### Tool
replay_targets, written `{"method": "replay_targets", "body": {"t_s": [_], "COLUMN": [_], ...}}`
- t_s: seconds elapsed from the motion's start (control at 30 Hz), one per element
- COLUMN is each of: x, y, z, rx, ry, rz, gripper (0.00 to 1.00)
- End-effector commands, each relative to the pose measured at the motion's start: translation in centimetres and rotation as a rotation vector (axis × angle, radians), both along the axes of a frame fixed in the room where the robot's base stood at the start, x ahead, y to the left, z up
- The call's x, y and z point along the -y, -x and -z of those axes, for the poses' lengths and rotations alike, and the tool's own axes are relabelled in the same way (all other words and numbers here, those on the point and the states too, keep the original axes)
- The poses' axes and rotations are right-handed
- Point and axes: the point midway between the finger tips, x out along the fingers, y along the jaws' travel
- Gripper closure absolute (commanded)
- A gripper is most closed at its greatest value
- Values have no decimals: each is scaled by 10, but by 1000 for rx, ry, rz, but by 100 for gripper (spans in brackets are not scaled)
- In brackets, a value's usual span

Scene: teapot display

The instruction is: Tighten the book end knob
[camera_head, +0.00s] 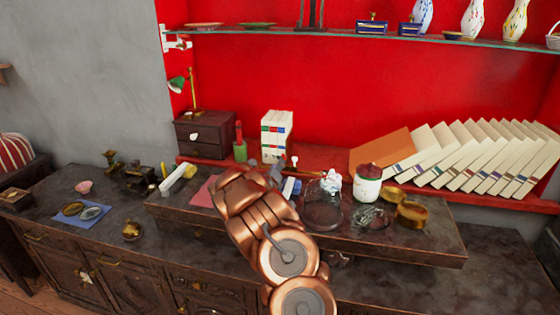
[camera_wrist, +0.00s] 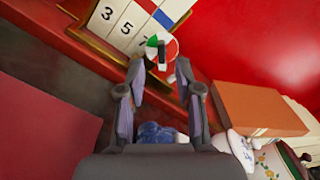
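The book end knob (camera_wrist: 161,52) is a round disc with red, white and green sectors and a dark raised grip across its middle. It sits on the gold-edged book end (camera_wrist: 98,45) in front of white numbered books (camera_wrist: 128,22). My gripper (camera_wrist: 160,72) is open in the wrist view, with its two grey fingers apart and nothing seen between their tips. The knob appears just past the fingertips, roughly centred between them; I cannot tell if they touch it. In the head view the books (camera_head: 277,130) stand upright on the red shelf, and my arm partly hides the area before them.
An orange box (camera_wrist: 258,110) lies right of the fingers, with a white ornament (camera_wrist: 240,150) below it. In the head view, a lidded jar (camera_head: 367,188) and leaning books (camera_head: 470,155) stand right. A dark drawer box (camera_head: 204,135) and green bottle (camera_head: 240,148) stand left.

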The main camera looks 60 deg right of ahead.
Motion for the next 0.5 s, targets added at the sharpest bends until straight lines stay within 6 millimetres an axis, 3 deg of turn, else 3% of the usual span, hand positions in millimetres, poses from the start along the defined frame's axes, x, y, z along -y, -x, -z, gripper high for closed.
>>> {"method": "replay_targets", "body": {"t_s": [0.1,0.5], "x": [15,35], "y": [-3,-11], "z": [-3,-2], "rx": [4,2], "ry": [2,2], "rz": [4,3], "gripper": [66,66]}}
